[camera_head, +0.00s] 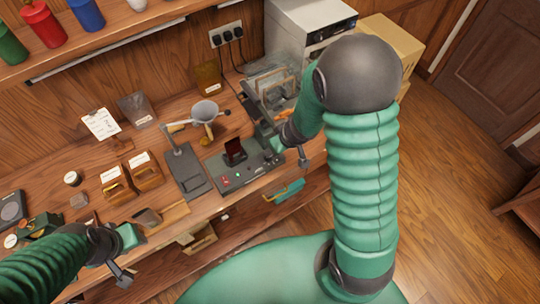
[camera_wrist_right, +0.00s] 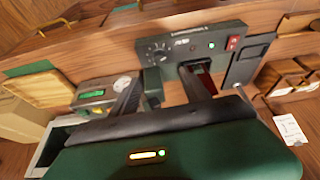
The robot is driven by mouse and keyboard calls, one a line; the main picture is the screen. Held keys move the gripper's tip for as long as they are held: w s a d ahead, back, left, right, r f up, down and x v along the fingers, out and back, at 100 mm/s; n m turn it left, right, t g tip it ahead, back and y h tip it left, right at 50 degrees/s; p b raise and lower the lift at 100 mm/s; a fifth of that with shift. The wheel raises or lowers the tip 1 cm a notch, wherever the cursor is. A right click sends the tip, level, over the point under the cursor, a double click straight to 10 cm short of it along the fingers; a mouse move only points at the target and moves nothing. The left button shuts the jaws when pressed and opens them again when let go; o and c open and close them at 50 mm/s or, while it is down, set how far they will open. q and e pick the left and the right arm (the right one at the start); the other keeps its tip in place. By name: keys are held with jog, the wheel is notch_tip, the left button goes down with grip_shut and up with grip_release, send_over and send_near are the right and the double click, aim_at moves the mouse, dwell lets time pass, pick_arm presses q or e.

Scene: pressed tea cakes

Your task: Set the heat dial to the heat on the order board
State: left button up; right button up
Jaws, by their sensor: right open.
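The heat dial (camera_wrist_right: 160,52) is a small dark round knob with pale marks around it on a grey control panel (camera_wrist_right: 215,42). The dial's setting is too small to read. In the head view the panel (camera_head: 235,180) lies at the bench's front edge, under my right arm. My right gripper (camera_wrist_right: 163,82) is open and hangs close by the dial end of the panel, apart from the knob as far as I can tell. A white written card, perhaps the order board (camera_head: 101,123), leans at the back left; its writing is illegible. My left gripper (camera_head: 130,250) is at the lower left, its jaw opening unclear.

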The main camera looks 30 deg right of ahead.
jog(key=b+x, duration=0.6)
jog(key=x, duration=0.6)
jog(key=shift+w+f, duration=0.1)
jog(key=shift+f, duration=0.2)
jog(key=shift+r, duration=0.1)
grip_shut()
